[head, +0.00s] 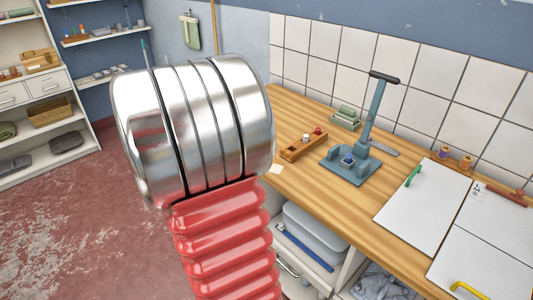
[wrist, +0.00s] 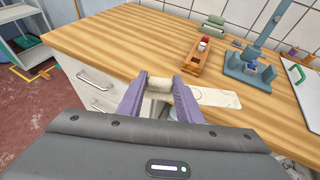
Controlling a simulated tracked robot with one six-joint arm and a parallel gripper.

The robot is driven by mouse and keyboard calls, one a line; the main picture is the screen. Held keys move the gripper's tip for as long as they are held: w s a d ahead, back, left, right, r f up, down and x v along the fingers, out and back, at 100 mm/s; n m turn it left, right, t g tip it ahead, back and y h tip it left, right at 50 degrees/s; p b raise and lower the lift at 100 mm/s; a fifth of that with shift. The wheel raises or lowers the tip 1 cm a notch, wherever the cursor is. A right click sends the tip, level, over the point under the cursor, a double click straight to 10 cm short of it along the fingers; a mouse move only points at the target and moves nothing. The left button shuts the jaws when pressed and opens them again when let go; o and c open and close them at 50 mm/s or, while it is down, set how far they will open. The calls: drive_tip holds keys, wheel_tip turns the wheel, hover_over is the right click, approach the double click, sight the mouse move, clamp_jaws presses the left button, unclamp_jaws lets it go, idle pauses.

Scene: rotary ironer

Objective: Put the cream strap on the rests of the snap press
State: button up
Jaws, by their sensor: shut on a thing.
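In the wrist view my gripper (wrist: 159,88) has its two purple fingers closed on the cream strap (wrist: 216,97). One part of the strap lies between the fingertips, and a flat end with a round mark sticks out to the right, over the table's front edge. The blue-grey snap press (wrist: 247,70) stands on the table beyond and to the right, apart from the strap. In the head view the press (head: 351,166) shows its base, upright blocks and raised lever with a dark handle. My gripper is hidden there behind my arm.
The wooden table (head: 297,113) has bare room in front of the press. A wooden tray (head: 303,146) with small parts and green blocks (head: 345,118) stand left of the press. White boards (head: 421,203) with a green handle lie to its right. A tiled wall is behind.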

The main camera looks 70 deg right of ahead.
drive_tip(key=w+a+f+n+t+y, duration=0.25)
drive_tip(key=w+a+n+t, duration=0.55)
drive_tip(key=w+a, duration=1.25)
drive_tip(key=w+a+f+n+t+y, duration=0.1)
drive_tip(key=w+a+n+t+y, duration=0.1)
drive_tip(key=a, duration=1.1)
drive_tip(key=w+a+f+n+t+y, duration=0.1)
drive_tip(key=w+a+n+t+y, duration=0.2)
drive_tip(key=a, duration=1)
drive_tip(key=shift+a+f+n+y, duration=0.35)
drive_tip(key=shift+f+n+y, duration=0.05)
drive_tip(key=shift+n+y, duration=0.55)
